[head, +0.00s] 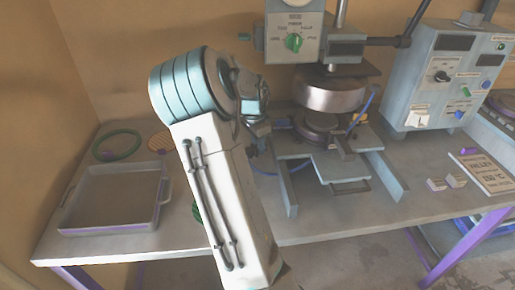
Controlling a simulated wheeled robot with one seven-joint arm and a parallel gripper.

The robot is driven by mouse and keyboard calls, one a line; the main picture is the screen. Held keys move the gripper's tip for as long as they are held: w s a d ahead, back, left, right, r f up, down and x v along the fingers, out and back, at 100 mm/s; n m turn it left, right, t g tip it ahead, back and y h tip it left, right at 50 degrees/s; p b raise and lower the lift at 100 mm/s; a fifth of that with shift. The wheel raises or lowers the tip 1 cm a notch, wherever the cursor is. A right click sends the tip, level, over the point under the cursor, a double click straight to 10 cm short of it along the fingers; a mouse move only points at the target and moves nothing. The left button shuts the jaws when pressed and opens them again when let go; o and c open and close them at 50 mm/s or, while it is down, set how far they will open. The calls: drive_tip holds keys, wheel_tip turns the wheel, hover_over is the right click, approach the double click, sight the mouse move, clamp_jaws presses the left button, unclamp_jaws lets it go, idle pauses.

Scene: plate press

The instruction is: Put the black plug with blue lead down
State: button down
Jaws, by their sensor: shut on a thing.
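My gripper (260,142) is partly hidden behind my arm, left of the press. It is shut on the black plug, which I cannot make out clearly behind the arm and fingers. The blue lead (369,104) hangs at the right side of the press's round heated block. A thin blue length also curves low between my gripper and the press base.
The press (330,95) stands at the middle back, with a control box (440,85) to its right. A grey tray (165,190), a green ring (117,145) and an orange mesh disc (158,142) lie left. Small blocks (456,180) and a sign (488,172) lie right. The front right bench (400,208) is clear.

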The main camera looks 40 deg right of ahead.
sight(257, 149)
drive_tip(key=shift+w+d, duration=0.5)
drive_tip(key=shift+w, duration=0.2)
drive_tip(key=shift+w+f, duration=0.1)
drive_tip(key=shift+f, duration=1.6)
drive_tip(key=shift+f, duration=0.1)
drive_tip(key=c, duration=1.2)
unclamp_jaws()
drive_tip(key=shift+f, duration=0.1)
drive_tip(key=shift+o, duration=0.2)
